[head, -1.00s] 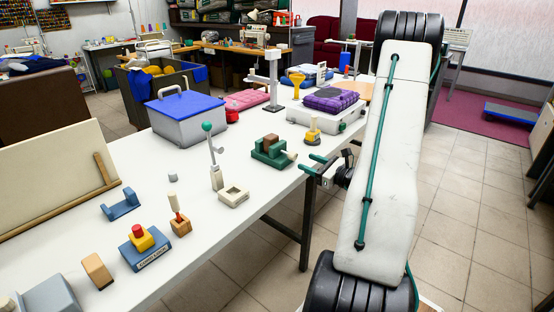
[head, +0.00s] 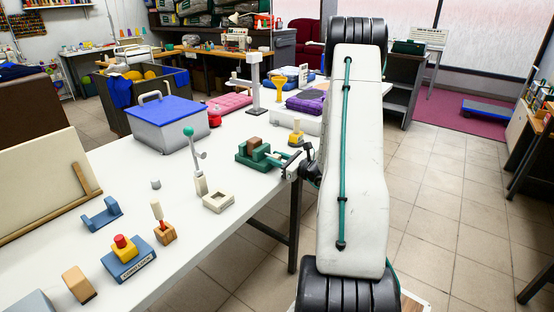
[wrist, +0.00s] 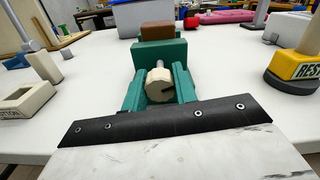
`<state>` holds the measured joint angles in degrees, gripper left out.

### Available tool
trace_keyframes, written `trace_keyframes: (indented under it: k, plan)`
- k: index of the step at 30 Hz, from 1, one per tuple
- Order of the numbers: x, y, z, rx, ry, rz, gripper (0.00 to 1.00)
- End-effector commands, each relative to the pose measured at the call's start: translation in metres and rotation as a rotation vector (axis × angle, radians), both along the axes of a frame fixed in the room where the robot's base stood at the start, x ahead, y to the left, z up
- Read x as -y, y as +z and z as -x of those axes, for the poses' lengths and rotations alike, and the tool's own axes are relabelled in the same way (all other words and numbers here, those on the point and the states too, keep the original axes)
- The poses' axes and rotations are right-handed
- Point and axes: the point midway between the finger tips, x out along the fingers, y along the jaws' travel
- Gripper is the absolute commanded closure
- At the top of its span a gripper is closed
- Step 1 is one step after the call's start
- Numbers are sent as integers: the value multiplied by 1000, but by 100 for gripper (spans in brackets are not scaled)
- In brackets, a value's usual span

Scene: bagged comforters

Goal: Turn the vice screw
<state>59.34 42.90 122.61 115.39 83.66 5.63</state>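The green vice (head: 252,154) stands near the right edge of the white table and holds a brown block (head: 254,143). In the wrist view the vice (wrist: 150,57) is straight ahead, with the brown block (wrist: 158,32) on top. Contact cannot be told. In the head view my gripper (head: 277,157) is at the vice's right side, and the knob is largely hidden.
A yellow-and-black stamp-like piece (wrist: 298,65) stands right of the vice. A cream square frame (head: 218,202) and a green-balled lever (head: 197,165) stand left of it. The blue-lidded box (head: 168,122) is behind.

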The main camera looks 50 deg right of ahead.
Motion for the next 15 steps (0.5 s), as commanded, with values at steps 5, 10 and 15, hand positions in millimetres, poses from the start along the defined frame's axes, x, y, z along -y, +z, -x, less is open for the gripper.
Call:
trace_keyframes:
  k: [5, 10, 15]
  plan:
    - [0, 0, 0, 0, -1, -1, 94]
    - [1, 0, 0, -7, -2, -92, 94]
    - [1, 0, 0, -22, -2, -281, 94]
